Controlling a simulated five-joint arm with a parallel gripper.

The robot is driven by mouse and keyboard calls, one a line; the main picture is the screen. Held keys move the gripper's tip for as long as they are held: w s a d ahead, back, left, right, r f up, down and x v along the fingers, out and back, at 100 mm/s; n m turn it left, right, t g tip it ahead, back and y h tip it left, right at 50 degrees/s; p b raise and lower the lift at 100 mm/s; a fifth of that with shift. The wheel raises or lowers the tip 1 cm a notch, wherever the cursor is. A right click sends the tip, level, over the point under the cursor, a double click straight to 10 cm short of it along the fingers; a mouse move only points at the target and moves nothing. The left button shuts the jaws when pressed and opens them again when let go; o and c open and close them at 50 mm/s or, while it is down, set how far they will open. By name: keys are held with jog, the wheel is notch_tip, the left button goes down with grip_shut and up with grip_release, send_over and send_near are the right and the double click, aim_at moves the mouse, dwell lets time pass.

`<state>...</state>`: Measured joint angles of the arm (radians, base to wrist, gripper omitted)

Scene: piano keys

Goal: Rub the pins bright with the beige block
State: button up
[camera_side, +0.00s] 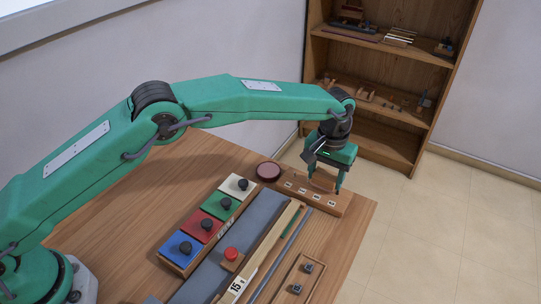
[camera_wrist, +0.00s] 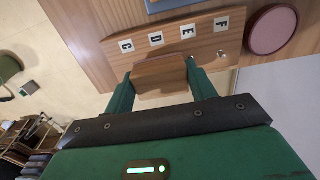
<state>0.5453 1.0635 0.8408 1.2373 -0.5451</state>
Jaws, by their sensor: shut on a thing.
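My gripper (camera_side: 325,181) is over the wooden pin board (camera_side: 338,204) at the table's far right corner. In the wrist view, my gripper (camera_wrist: 160,76) is shut on the beige block (camera_wrist: 160,70), which looks wooden brown here. The block lies along the near side of the board, under the C, D and E labels of the board (camera_wrist: 205,42). A small bright pin (camera_wrist: 221,54) shows near the F label, to the right of the block. The other pins are hidden, probably by the block and fingers. I cannot tell whether the block touches the board or a pin.
A dark red round pad (camera_side: 268,171) stands just left of the board.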

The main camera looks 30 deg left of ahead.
jog(key=shift+a, duration=0.25)
jog(key=shift+a, duration=0.9)
jog(key=shift+a, duration=0.25)
jog(key=shift+a, duration=0.8)
jog(key=shift+a, duration=0.2)
jog(key=shift+a, duration=0.85)
jog(key=shift+d, duration=0.1)
jog(key=shift+d, duration=0.95)
